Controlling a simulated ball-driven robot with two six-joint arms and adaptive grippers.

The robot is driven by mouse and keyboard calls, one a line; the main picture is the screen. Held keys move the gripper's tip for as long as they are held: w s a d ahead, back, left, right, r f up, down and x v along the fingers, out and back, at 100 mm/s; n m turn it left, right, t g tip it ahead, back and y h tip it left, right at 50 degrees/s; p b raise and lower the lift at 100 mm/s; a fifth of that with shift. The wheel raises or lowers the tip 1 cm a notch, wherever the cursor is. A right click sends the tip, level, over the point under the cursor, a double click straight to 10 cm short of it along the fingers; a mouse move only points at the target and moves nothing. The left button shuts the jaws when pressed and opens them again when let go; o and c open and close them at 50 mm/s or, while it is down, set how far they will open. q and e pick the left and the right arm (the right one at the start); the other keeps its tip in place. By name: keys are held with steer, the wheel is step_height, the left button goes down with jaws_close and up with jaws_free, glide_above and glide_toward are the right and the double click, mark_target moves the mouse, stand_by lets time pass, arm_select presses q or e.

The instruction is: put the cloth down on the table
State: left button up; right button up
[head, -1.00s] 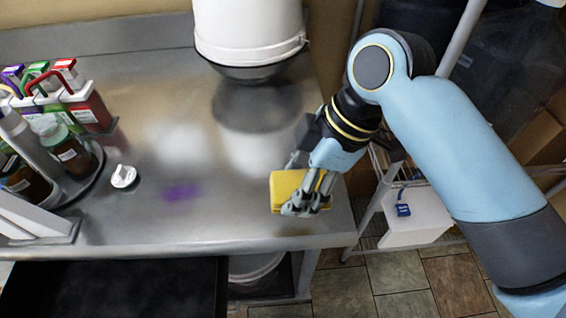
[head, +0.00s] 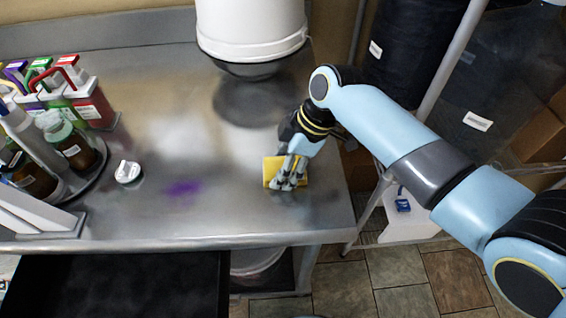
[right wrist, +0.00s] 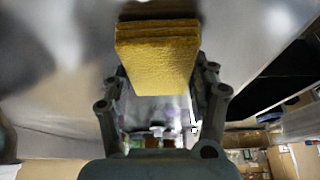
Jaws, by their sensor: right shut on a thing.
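The cloth (head: 272,172) is a folded yellow block near the right end of the steel table (head: 235,218). My right gripper (head: 287,184) is shut on it, with the fingers coming down over it from above. In the right wrist view the cloth (right wrist: 157,55) sits between the two fingers of the gripper (right wrist: 158,85). The cloth is at or just above the tabletop; I cannot tell whether it touches. My left gripper is not in view.
A purple stain (head: 184,188) and a white cap (head: 128,171) lie left of the cloth. A white bucket (head: 250,30) hangs over or stands at the back. A round rack with bottles (head: 75,150) fills the left end. The table's front edge is close.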

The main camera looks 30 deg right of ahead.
steer(key=o, duration=1)
steer(key=shift+f, duration=0.1)
steer(key=shift+r, duration=0.2)
steer(key=v, duration=1.2)
steer(key=shift+a, duration=0.1)
